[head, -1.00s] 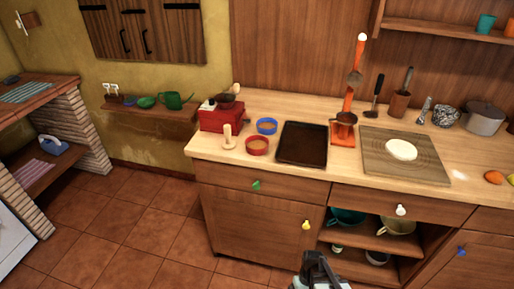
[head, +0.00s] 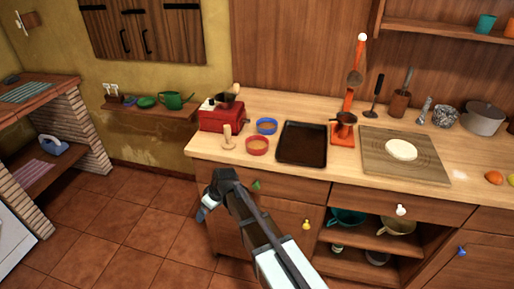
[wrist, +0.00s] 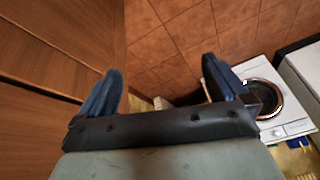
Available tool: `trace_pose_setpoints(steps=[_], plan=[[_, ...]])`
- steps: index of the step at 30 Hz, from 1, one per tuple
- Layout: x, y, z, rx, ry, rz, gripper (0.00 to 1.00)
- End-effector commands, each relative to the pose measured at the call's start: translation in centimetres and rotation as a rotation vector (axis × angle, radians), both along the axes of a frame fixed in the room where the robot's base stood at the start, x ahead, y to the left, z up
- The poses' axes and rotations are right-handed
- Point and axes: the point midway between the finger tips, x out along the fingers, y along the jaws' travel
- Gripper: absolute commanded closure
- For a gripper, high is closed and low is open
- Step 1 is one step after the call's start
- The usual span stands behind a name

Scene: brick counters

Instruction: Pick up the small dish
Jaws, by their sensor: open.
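Two small round dishes stand on the wooden counter: a blue-rimmed one (head: 266,126) and a red-rimmed one (head: 257,145) just in front of it. Both seem to hold something yellowish-brown. I cannot tell which is the small dish meant. My gripper (head: 206,212) is in front of the counter's left end, below the counter top, apart from both dishes. In the wrist view my gripper (wrist: 163,88) shows two blue fingers spread wide with nothing between them. Neither dish shows in the wrist view.
A red grinder (head: 220,118) and a wooden peg-like piece (head: 228,138) stand left of the dishes. A dark baking tray (head: 302,144) lies to their right. Drawer fronts and knobs are close to my arm. The wrist view shows tiled floor (wrist: 165,50) and a white appliance (wrist: 270,75).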

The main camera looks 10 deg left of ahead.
Motion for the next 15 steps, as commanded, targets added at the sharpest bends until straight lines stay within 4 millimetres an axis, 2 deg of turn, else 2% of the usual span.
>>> trace_pose_setpoints(steps=[1,5,9,12,15], plan=[[-0.2,2.6,2.1,0.026,-0.025,0.041,0.0],[-1.6,8.0,7.2,0.092,-0.082,0.144,0.0],[-3.9,13.5,13.0,0.165,-0.142,0.253,0.0],[-5.7,16.8,16.9,0.213,-0.181,0.324,0.0],[-7.2,19.0,20.1,0.25,-0.21,0.378,0.0]])
